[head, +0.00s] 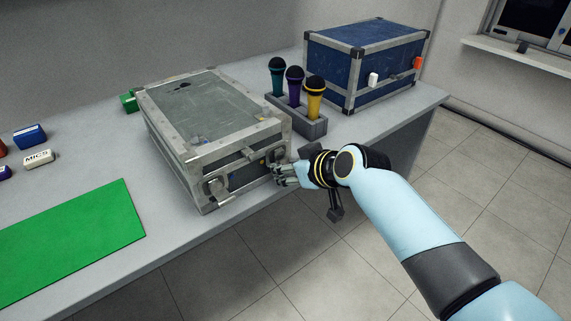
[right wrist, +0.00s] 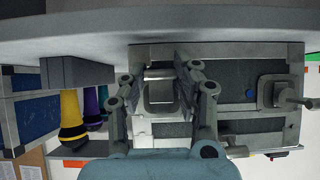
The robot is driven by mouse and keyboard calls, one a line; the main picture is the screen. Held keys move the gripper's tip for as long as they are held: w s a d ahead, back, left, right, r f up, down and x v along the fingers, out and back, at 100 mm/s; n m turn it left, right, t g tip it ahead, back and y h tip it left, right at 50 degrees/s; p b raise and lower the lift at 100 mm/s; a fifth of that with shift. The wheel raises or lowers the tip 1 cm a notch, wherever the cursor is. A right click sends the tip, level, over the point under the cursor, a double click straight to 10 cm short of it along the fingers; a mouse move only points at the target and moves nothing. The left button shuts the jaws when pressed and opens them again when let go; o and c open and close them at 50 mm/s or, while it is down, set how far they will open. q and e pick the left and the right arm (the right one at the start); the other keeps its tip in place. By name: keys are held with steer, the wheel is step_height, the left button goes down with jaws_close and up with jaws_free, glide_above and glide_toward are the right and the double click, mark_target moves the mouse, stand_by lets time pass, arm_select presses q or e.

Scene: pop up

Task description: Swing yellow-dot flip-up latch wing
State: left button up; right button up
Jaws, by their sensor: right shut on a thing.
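A grey flight case (head: 205,110) with metal edges sits on the table, its latch side facing the front edge. A small yellow dot (head: 263,161) shows on that face near the right latch. My right gripper (head: 277,172) is at this right latch. In the right wrist view, my right gripper's fingers (right wrist: 160,75) are shut on the metal latch wing (right wrist: 160,95), one finger on each side. The fingers hide part of the latch. The left latch (head: 217,190) stands free; it also shows in the wrist view (right wrist: 280,93), with a blue dot beside it. My left gripper is out of view.
A rack (head: 304,124) with three microphones stands behind the case to the right. A blue case (head: 375,55) is at the back right. A green mat (head: 70,240) and small boxes lie left. The table's front edge (head: 240,215) runs close below the latches.

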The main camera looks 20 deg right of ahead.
steer(key=shift+d+r, duration=0.1)
steer(key=shift+r, duration=0.1)
steer(key=shift+s+d+r+p, duration=0.15)
steer(key=shift+s+d+p, duration=0.05)
steer(key=shift+s+p, duration=0.15)
steer(key=o, duration=0.6)
steer(key=shift+c, duration=0.2)
steer(key=o, duration=0.4)
